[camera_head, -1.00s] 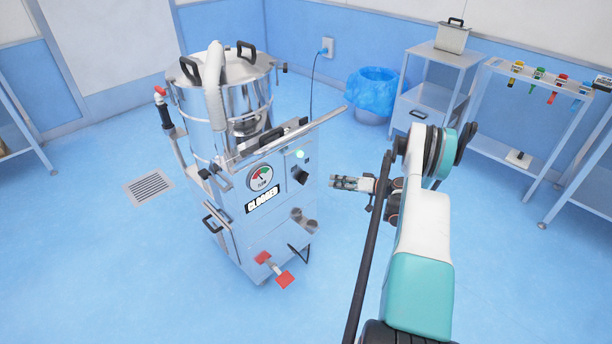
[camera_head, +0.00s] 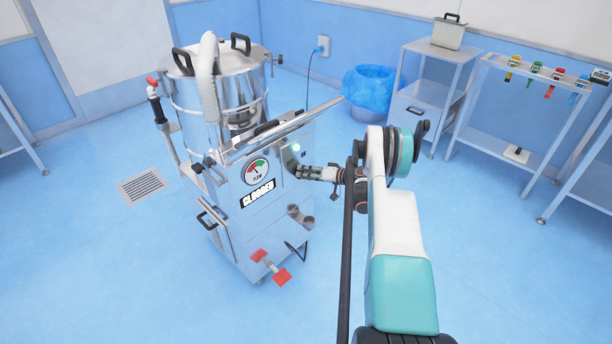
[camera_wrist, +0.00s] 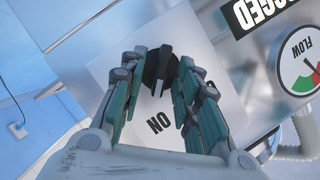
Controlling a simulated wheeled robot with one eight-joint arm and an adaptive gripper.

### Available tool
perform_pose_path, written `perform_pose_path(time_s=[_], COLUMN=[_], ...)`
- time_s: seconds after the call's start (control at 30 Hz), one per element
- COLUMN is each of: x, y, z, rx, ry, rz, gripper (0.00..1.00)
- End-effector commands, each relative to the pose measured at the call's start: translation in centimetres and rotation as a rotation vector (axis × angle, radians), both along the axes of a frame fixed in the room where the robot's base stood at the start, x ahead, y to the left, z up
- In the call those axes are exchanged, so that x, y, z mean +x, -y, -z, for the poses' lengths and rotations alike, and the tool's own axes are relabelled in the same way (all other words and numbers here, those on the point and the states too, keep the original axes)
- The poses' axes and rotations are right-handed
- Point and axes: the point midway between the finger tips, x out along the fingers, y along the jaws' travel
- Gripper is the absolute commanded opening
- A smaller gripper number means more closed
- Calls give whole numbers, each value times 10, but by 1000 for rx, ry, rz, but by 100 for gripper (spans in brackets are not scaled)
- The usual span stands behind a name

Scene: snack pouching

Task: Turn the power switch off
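The power switch (camera_wrist: 158,66) is a black rotary knob on a pale plate on the machine's front, with an "ON" label (camera_wrist: 159,123) beside it in the wrist view. My gripper (camera_wrist: 163,62) is open, with one finger on each side of the knob in that view. I cannot tell whether the fingers touch it. In the head view my gripper (camera_head: 300,171) is at the front panel of the steel machine (camera_head: 262,220), just below a lit green lamp (camera_head: 296,147), and mostly covers the knob.
A flow gauge (camera_head: 256,172) and a "CLOGGED" sign (camera_head: 257,195) are left of the knob. A red-ended pedal (camera_head: 282,277) juts out low. A blue-lined bin (camera_head: 372,88) and a steel cabinet (camera_head: 415,112) stand behind.

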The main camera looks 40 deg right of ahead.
Motion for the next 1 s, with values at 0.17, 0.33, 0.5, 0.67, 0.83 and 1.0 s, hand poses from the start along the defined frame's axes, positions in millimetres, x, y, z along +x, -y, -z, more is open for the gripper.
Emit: perform_pose_path(time_s=[0.17,0.33,0.5,0.67,0.83,1.0], x=[1,1,1,1,1,1], y=[0,0,0,0,-1,-2], z=[0,0,0,0,0,-1], rx=[0,0,0,-2,-32,-112], ry=[0,0,0,0,2,8], rz=[0,0,0,0,-1,-1], gripper=[30,14,0,0,0,0])
